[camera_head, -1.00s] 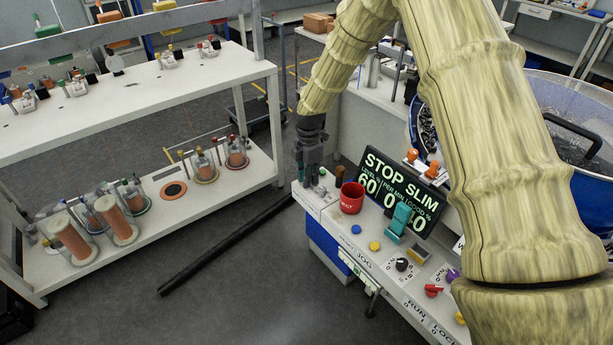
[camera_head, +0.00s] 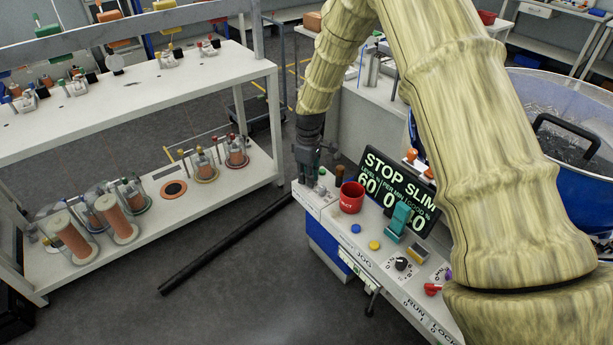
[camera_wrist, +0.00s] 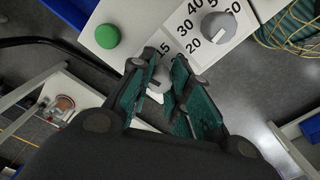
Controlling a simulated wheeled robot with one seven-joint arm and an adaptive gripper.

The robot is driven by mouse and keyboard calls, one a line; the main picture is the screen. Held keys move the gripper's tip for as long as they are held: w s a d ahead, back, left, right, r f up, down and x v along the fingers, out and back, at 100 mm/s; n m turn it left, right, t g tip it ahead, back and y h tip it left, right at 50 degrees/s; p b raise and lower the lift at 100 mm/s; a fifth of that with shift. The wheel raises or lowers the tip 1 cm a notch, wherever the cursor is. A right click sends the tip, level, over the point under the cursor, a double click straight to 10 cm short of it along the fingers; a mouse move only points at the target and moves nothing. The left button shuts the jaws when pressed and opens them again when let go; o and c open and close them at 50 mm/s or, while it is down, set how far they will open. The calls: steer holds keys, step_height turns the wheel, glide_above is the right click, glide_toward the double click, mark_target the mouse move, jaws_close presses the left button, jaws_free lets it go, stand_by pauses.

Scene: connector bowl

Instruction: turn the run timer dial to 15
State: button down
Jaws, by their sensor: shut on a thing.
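In the wrist view my gripper (camera_wrist: 162,92) is shut on a grey dial (camera_wrist: 158,78) with a white pointer mark, partly hidden between the fingers. A printed 15 lies just beside the held dial, and numbers from 20 up to 60 run further right. I cannot read the held dial's exact setting. In the head view my gripper (camera_head: 308,168) points down at the far left end of the control panel (camera_head: 318,203); the dial is hidden there.
A green button (camera_wrist: 107,36) is left of the fingers in the wrist view. A shelf (camera_head: 225,180) with spools is to the left.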

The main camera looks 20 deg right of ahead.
steer(key=m, duration=0.6)
steer(key=shift+s+f+m, duration=0.2)
steer(key=shift+s+m, duration=0.1)
steer(key=m, duration=0.6)
steer(key=shift+m, duration=0.3)
steer(key=shift+f, duration=0.1)
steer(key=c, duration=1.4)
jaws_free()
steer(key=shift+o, duration=0.5)
steer(key=shift+w+r, duration=0.1)
steer(key=shift+r, duration=0.1)
steer(key=shift+w+r, duration=0.1)
steer(key=shift+r, duration=0.55)
step_height(320, 180, up, 11)
steer(key=shift+f, duration=0.15)
